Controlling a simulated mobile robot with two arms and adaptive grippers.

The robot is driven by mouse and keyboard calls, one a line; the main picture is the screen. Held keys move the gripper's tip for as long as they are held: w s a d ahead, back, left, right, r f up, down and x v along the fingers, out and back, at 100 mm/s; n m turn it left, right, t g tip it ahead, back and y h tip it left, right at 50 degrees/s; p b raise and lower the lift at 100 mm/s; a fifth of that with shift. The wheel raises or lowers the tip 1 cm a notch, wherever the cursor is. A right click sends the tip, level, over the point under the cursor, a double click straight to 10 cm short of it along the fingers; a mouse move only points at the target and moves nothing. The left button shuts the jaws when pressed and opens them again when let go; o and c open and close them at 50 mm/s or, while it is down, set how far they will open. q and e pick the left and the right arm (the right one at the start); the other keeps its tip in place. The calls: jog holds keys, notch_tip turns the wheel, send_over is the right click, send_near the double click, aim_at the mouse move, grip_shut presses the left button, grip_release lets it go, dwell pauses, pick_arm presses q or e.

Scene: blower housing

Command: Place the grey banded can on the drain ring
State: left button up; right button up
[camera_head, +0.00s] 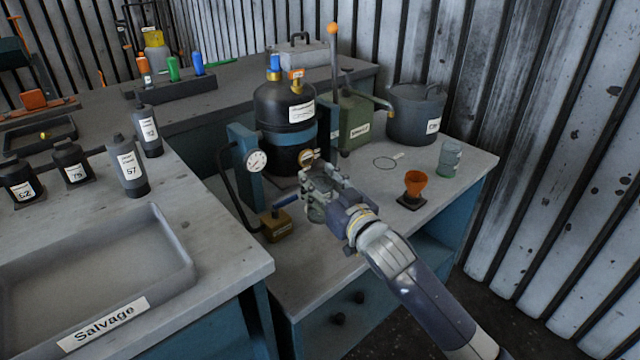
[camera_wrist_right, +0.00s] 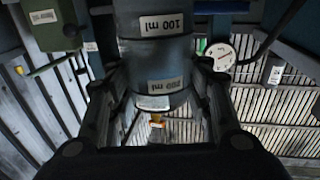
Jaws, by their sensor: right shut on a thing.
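My right gripper (camera_head: 326,188) is shut on a grey banded can, held above the bench in front of the black tank. In the wrist view the grey banded can (camera_wrist_right: 155,50) is a grey-blue cylinder with "ml" labels, between the two fingers. In the head view the fingers hide much of it. The drain ring (camera_head: 384,163) appears as a thin dark ring lying flat on the bench, with a small pale tag beside it. It lies to the right of my right gripper, apart from the can. My left gripper is not in view.
The black tank (camera_head: 285,107), gauge (camera_head: 257,160) and brass valve block (camera_head: 277,226) stand close to the gripper. A green box (camera_head: 356,120) and grey pot (camera_head: 417,116) stand behind the ring. An orange funnel (camera_head: 415,184) and clear beaker (camera_head: 450,155) stand to its right.

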send_near(309, 166)
jog(key=w+r, duration=0.1)
jog(key=w+a+r, duration=0.1)
jog(key=w+r+b, duration=0.1)
jog(key=w, duration=0.1)
jog(key=shift+a+r, duration=0.2)
jog(key=shift+a, duration=0.15)
pick_arm(q)
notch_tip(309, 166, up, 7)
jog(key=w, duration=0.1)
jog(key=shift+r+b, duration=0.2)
jog(key=shift+b, duration=0.25)
pick_arm(e)
jog(key=shift+f, duration=1.75)
jog(key=o, duration=1.5)
jog(key=shift+f, duration=0.2)
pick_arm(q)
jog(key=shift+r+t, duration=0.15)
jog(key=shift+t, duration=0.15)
